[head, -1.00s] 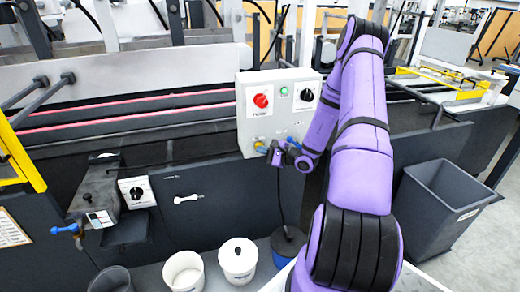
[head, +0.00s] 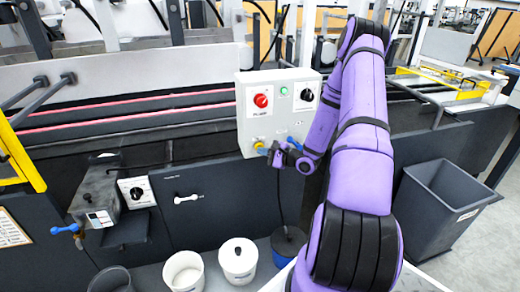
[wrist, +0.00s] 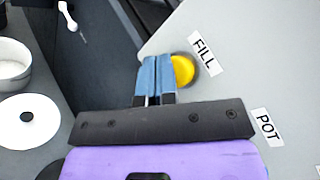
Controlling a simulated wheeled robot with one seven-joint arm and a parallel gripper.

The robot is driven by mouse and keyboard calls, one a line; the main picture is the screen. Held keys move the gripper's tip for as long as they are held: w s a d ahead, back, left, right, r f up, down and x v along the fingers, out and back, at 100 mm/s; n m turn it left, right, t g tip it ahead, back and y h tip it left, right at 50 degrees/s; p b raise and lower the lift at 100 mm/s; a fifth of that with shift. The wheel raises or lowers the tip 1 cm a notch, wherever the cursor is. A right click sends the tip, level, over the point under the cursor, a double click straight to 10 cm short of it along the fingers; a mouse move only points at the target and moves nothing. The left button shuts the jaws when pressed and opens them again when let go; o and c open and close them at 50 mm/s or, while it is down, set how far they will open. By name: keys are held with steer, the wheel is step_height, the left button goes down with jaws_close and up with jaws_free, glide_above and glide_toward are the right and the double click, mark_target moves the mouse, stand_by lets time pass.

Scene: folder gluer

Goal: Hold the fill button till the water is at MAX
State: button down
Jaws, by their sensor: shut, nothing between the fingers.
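The fill button is a round yellow knob (wrist: 183,70) on the light grey panel, beside a label reading FILL in the wrist view. In the head view the yellow button (head: 258,146) shows at the panel's lower left. My gripper (wrist: 156,62) is shut with its blue fingertips together, at the button's left edge in the wrist view and overlapping it slightly. I cannot tell whether they touch or press it. My gripper also shows in the head view (head: 271,148) just right of the button. No water level or MAX mark can be made out.
The control box (head: 268,122) also carries a red knob (head: 261,100), a green button (head: 283,91) and a black dial (head: 306,95). A grey bin (head: 442,205) is at right.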

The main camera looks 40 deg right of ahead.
steer(key=shift+s+a, duration=0.2)
steer(key=shift+s, duration=0.25)
steer(key=shift+s+a, duration=0.35)
steer(key=shift+s, duration=0.4)
steer(key=shift+s+a, duration=0.35)
steer(key=shift+s, duration=0.4)
steer(key=shift+s+a, duration=0.35)
steer(key=shift+s, duration=0.4)
steer(key=s+a+r+n+g+y, duration=0.2)
steer(key=a+r+n+g+y, duration=0.1)
steer(key=a+r+n+g, duration=0.55)
steer(key=s+a+r+n+g+y, duration=0.3)
steer(key=a+r+n+g, duration=0.25)
steer(key=a+r, duration=0.65)
steer(key=s+a+r+n+t+h, duration=0.3)
steer(key=s+r+n+h, duration=0.5)
steer(key=s+r+h, duration=0.3)
steer(key=shift+s+a+r+h, duration=0.35)
steer(key=shift+s+r, duration=1.75)
steer(key=shift+s, duration=1.4)
